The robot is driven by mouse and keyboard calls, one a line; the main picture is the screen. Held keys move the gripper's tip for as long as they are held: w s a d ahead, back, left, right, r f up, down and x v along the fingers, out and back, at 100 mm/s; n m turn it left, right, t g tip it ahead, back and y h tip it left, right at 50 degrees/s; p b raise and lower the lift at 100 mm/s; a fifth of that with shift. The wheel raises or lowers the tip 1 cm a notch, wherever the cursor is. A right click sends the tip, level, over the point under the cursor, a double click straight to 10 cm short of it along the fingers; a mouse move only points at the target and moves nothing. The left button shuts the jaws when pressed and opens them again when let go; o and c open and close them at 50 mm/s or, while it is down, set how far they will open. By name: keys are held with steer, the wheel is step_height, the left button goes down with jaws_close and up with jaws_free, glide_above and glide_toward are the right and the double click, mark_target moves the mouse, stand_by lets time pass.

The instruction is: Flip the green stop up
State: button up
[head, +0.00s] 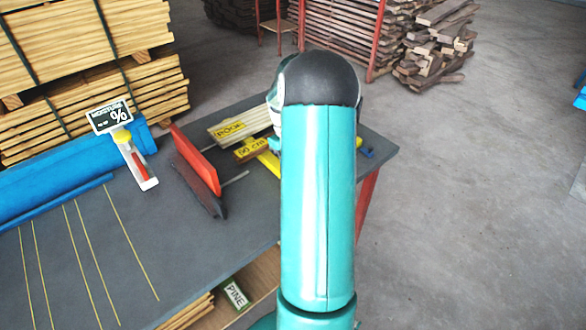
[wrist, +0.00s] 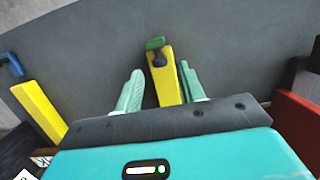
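The green stop (wrist: 155,43) shows in the wrist view at the far end of a yellow bar (wrist: 166,82), just above a dark round knob (wrist: 159,60). It looks like a small block; its exact tilt is hard to tell. My gripper (wrist: 161,70) is open, with one pale green finger on each side of the yellow bar. The stop lies a little beyond the fingertips, and nothing is visibly gripped. In the head view my arm hides the gripper and the green stop.
A second yellow bar (wrist: 38,112) and a blue piece (wrist: 11,64) lie at the left in the wrist view. A red upright plate (head: 196,160) and a moisture meter (head: 135,160) stand on the grey table (head: 150,235). Labelled boards (head: 237,128) lie beside my arm.

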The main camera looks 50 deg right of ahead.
steer(key=v, duration=1.1)
steer(key=a+r+t+h, duration=0.1)
steer(key=a+r, duration=0.3)
steer(key=a, duration=0.4)
steer(key=a+r+n+t, duration=0.1)
steer(key=a+r, duration=0.3)
steer(key=a, duration=0.4)
steer(key=a+r+t+h, duration=0.1)
steer(key=a+r+t, duration=0.15)
steer(key=a, duration=0.55)
steer(key=s+a+t, duration=0.1)
steer(key=s+a, duration=0.4)
steer(key=a, duration=0.4)
steer(key=s+a+n+t+y, duration=0.1)
steer(key=s+a+t, duration=0.1)
steer(key=s+a, duration=0.4)
steer(key=a, duration=0.3)
steer(key=shift+n, duration=0.3)
